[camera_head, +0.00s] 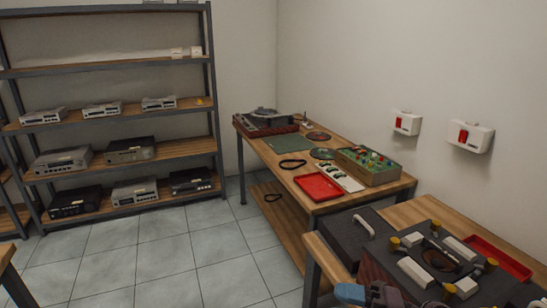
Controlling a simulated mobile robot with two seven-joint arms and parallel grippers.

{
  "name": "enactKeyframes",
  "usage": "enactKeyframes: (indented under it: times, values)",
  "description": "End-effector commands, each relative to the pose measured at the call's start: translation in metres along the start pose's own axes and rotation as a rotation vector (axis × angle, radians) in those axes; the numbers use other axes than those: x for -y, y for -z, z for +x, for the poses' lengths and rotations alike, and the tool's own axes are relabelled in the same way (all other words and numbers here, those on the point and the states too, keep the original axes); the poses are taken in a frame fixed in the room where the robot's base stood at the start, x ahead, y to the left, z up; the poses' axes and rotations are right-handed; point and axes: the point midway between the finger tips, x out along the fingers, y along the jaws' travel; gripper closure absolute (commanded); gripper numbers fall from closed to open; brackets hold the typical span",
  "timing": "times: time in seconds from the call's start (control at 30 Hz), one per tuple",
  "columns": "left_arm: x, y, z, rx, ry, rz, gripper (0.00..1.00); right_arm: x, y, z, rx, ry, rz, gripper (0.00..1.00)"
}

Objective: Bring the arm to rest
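A record player (265,121) with a reddish-brown base stands at the far left end of the long wooden workbench (258,151). A pale round platter is on top of it; the position of its tonearm is too small to tell. In the front right, a large dark unit (365,262) with a light handle, pale blocks and yellow knobs stands on a nearer bench. Blue and grey shapes (352,293) at the bottom edge are cut off, and I cannot tell what they are. I cannot make out either of my grippers.
Shelves (110,70) with several hifi units stand at the left. The tiled floor (165,245) between is clear. Two wall boxes (470,135) hang at the right.

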Motion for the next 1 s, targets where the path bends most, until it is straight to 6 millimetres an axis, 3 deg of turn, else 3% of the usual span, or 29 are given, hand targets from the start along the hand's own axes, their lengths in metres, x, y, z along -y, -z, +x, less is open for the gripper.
enactKeyframes:
  times: [0.17,0.27,0.43,0.6,0.7,0.83,1.0]
  values:
    - [0.000,-0.005,-0.003,0.010,0.001,-0.001,0.47,0.015,-0.015,-0.021,0.278,-0.238,0.242,0.47]
    - [0.000,-0.005,-0.002,0.010,0.001,-0.001,0.47,0.034,-0.025,-0.045,0.465,-0.354,0.398,0.47]
    - [0.000,-0.003,-0.001,0.007,0.001,0.000,0.47,0.091,-0.029,-0.101,0.819,-0.510,0.702,0.47]
    - [0.000,-0.001,0.000,0.002,0.000,0.001,0.47,0.164,-0.004,-0.158,1.151,-0.598,1.023,0.47]
    - [0.000,0.001,0.001,-0.001,-0.001,0.002,0.47,0.199,0.019,-0.181,1.291,-0.620,1.177,0.47]
    - [0.000,0.002,0.002,-0.003,-0.001,0.002,0.47,0.228,0.042,-0.197,1.399,-0.630,1.311,0.47]
    - [0.000,0.002,0.002,-0.003,-0.001,0.002,0.47,0.239,0.053,-0.203,1.442,-0.632,1.369,0.47]
